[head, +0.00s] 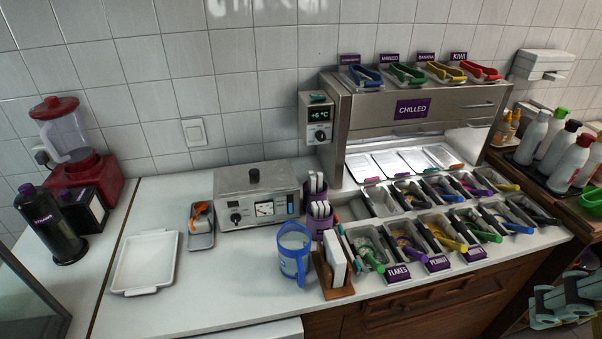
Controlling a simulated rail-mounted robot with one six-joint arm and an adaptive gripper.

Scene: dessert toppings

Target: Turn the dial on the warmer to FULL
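The warmer (283,179) is a metal box with a black lid knob, standing on the white counter against the tiled wall. Its dial (235,217) is a small black knob on the left of the front face, beside a white gauge (264,209). The dial's markings and pointer are too small to read. Grey-green jointed parts at the lower right edge look like my gripper (562,299), partly cut off, low in front of the counter and far from the warmer. I cannot make out its opening.
A blue jug (294,255) and purple cups (322,222) stand close in front and right of the warmer. A small tray (201,239) lies to its left, and a white tray (145,262) farther left. The chilled topping unit (410,108) fills the right.

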